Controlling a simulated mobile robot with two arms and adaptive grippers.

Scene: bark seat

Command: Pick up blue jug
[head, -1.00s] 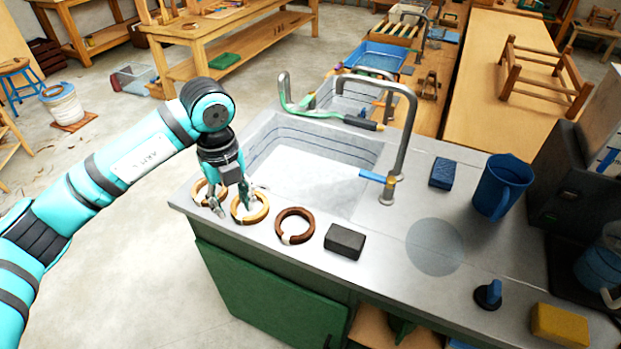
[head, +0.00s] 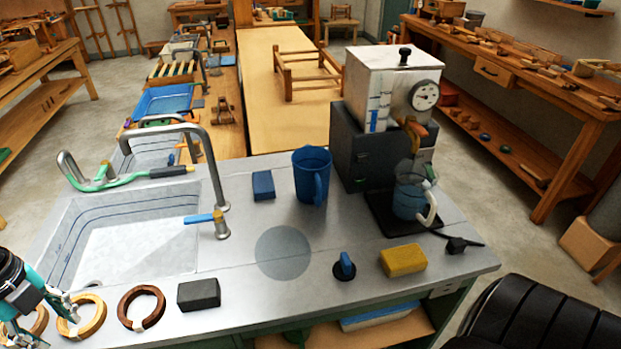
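The blue jug (head: 308,172) stands upright on the steel counter, right of the sink and left of the dark machine. Its handle faces the front of the counter. My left gripper (head: 62,312) is at the lower left edge of the head view, over the front left of the counter by the ring-shaped pieces. Its fingers look spread, with nothing seen between them. It is far from the jug, with the sink and tap between. My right gripper is not in view.
A tall tap (head: 215,190) rises beside the sink (head: 130,235). A small blue block (head: 263,185) lies just left of the jug. The boiler machine (head: 385,90) with a clear pitcher (head: 409,198) stands right of it. A yellow sponge (head: 403,260) and dark block (head: 198,293) lie in front.

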